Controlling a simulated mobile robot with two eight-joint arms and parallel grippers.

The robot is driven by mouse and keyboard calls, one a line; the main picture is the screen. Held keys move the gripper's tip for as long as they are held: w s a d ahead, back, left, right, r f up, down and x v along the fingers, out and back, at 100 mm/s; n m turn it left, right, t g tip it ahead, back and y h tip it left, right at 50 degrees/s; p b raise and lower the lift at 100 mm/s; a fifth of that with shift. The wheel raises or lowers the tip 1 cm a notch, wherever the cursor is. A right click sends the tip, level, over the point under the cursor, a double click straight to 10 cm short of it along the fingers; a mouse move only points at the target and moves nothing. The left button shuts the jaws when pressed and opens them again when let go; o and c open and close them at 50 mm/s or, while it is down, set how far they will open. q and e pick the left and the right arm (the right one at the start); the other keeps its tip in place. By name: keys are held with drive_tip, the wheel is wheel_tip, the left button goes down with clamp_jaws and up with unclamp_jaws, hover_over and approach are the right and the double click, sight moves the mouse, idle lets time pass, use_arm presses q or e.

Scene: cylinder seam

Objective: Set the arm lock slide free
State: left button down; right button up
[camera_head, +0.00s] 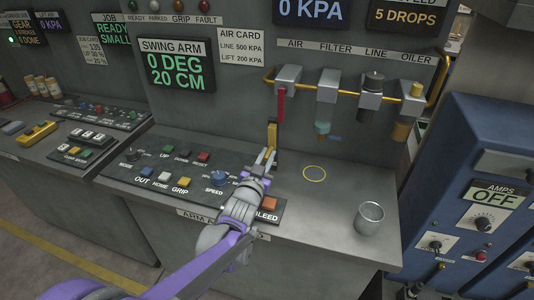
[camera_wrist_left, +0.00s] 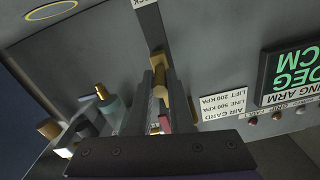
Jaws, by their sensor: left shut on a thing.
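The arm lock slide shows as a brass-yellow piece (camera_head: 272,135) on the upright panel face, just above the console top. In the left wrist view, which is upside down, its brass knob (camera_wrist_left: 160,90) sits between my fingers on a dark upright strip. My left gripper (camera_head: 265,157) reaches up to it from the front and is shut on it; its fingers also show in the left wrist view (camera_wrist_left: 159,100). Part of a label shows at the top edge of the wrist view, mostly cut off. My right gripper is not in view.
A red handle (camera_head: 281,105) hangs just above the slide, beside the air filter units (camera_head: 327,88). Control buttons (camera_head: 165,178) lie left of my arm, with the orange BLEED button (camera_head: 269,203) close beside it. A metal cup (camera_head: 370,217) stands right; the yellow ring mark (camera_head: 314,173) is bare.

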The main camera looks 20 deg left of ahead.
use_arm(q)
drive_tip(key=shift+f, duration=0.75)
drive_tip(key=shift+s, duration=0.1)
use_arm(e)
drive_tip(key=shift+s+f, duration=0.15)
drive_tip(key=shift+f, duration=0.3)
use_arm(q)
drive_tip(key=c, duration=0.8)
unclamp_jaws()
drive_tip(key=shift+r, duration=0.1)
drive_tip(key=s, duration=1)
drive_tip(key=shift+s+a, duration=0.15)
drive_tip(key=shift+s, duration=0.2)
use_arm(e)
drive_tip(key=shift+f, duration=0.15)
